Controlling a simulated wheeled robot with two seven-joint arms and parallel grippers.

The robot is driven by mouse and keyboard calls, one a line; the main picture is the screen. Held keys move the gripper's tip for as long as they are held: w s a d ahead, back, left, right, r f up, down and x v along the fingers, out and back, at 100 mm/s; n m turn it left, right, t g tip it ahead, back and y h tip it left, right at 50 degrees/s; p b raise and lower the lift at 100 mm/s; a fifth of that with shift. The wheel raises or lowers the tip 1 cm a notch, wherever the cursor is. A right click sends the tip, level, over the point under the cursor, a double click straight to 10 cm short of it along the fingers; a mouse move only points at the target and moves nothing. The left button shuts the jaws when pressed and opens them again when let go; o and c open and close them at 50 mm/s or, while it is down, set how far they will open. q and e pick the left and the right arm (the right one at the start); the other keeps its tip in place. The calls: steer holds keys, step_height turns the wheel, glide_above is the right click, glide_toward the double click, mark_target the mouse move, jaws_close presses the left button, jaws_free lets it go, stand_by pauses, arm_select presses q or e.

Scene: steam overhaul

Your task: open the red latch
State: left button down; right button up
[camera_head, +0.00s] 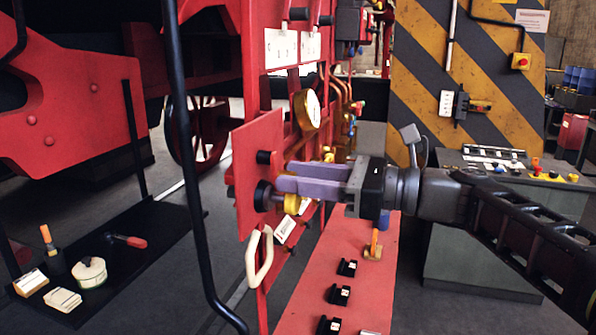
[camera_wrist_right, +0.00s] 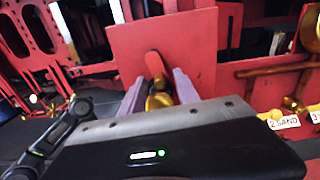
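A red plate (camera_head: 258,165) stands upright in the head view, and it fills the upper middle of the right wrist view (camera_wrist_right: 165,45). In the wrist view a red lever (camera_wrist_right: 155,66), seemingly the red latch, sits in front of the plate with a brass part (camera_wrist_right: 159,100) below it. My right gripper (camera_head: 278,187) reaches in from the right, its purple fingers close to the plate. In the wrist view its fingers (camera_wrist_right: 158,88) are apart, on either side of the lever and brass part; I cannot tell whether they touch. The lever is mostly hidden in the head view. My left gripper is out of view.
A cream loop handle (camera_head: 259,258) hangs below the plate. A round gauge (camera_head: 307,109) and pipes are behind my right gripper. A red bench (camera_head: 350,270) with several small black blocks lies below. A dark tray (camera_head: 110,255) with tools is at left.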

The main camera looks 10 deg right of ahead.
steer(key=shift+w+a, duration=0.15)
steer(key=shift+a, duration=0.05)
steer(key=shift+c, duration=0.2)
jaws_close()
stand_by(0.4)
